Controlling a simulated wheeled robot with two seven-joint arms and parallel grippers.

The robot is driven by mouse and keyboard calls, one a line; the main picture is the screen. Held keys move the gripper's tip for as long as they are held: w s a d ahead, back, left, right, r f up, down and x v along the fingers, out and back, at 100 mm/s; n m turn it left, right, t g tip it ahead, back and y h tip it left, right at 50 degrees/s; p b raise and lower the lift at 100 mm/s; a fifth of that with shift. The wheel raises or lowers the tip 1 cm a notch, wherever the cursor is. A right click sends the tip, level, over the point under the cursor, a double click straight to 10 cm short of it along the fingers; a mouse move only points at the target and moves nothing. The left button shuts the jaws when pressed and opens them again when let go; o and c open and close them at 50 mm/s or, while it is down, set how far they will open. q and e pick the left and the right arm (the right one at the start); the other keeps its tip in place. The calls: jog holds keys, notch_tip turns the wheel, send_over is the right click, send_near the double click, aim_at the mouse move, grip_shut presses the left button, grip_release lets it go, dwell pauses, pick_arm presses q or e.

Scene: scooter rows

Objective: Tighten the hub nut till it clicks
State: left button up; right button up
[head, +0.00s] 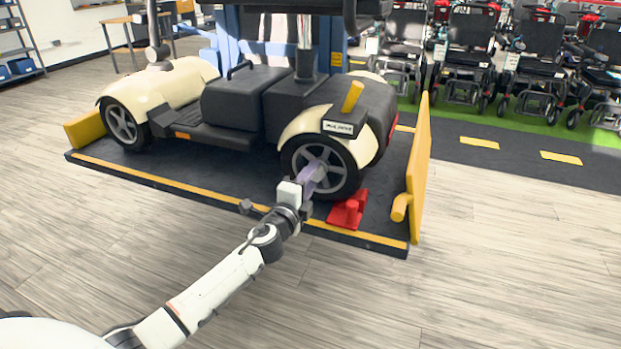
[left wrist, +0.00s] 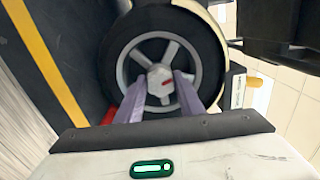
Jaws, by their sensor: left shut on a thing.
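The scooter's rear wheel (head: 333,168) has a black tyre and a grey spoked rim, and faces my left arm. My left gripper (head: 313,177), with purple fingers, reaches to the middle of this wheel. In the left wrist view, the light grey six-sided hub nut (left wrist: 160,80) with a small red mark sits at the wheel's centre. The fingers of my left gripper (left wrist: 160,90) are on either side of it, shut on it. In the head view the gripper hides the nut. My right gripper is in neither view.
The cream and black scooter (head: 240,104) stands on a dark platform (head: 190,164) with yellow stripes. A red wheel chock (head: 347,213) lies beside the wheel. A raised yellow ramp flap (head: 419,170) is at the right. The front floor is clear.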

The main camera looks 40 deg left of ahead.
pick_arm(q)
jog(key=shift+d, duration=0.1)
dwell(0.5)
jog(key=o, duration=1.1)
jog(key=shift+c, duration=0.2)
jog(key=p+v, duration=0.1)
jog(key=v, duration=0.9)
jog(key=shift+s, duration=0.15)
